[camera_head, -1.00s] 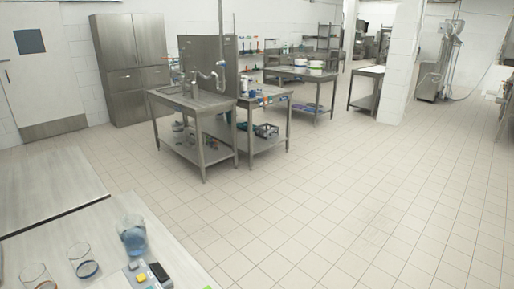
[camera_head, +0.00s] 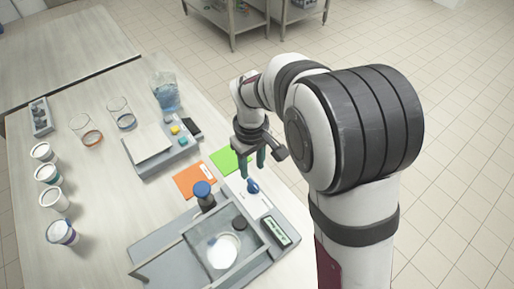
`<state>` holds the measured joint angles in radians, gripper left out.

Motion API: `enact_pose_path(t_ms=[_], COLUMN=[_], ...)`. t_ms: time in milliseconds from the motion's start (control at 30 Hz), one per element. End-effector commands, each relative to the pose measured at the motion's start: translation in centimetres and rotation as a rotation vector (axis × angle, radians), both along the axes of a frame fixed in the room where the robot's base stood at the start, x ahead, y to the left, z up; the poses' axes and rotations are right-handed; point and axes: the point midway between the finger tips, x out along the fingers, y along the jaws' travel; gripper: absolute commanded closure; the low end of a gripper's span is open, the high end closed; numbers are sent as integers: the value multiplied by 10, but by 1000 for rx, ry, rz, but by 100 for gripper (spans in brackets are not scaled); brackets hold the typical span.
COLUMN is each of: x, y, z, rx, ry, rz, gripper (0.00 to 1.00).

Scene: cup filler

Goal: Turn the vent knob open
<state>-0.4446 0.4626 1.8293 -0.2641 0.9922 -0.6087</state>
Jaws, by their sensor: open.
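I cannot tell for sure which part is the vent knob. A small blue knob-like piece (camera_head: 253,186) sits on a white panel or card at the right side of the bench. A dark upright piece with a round blue top (camera_head: 203,189) stands left of it, beside a grey device. My gripper (camera_head: 254,166) points down with its dark fingers apart and nothing seen between them. It appears just above and behind the small blue piece in the picture; the exact gap cannot be told.
The grey device has a clear-walled box (camera_head: 240,218) around a white round dish (camera_head: 223,251). Orange (camera_head: 192,180) and green (camera_head: 226,161) cards lie nearby. The bench's front left is clear.

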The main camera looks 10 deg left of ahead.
Motion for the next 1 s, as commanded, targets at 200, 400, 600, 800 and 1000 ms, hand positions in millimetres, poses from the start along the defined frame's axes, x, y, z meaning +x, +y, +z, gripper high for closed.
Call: enact_pose_path(t_ms=[200,400,600,800,1000], x=[-1,0,0,0,0], y=[-1,-1,0,0,0], z=[-55,-74,-76,-76,-75], rx=[-2,-1,0,0,0], ry=[4,1,0,0,0], rz=[-2,-3,-3,-3,-3], gripper=[55,55,55,78,100])
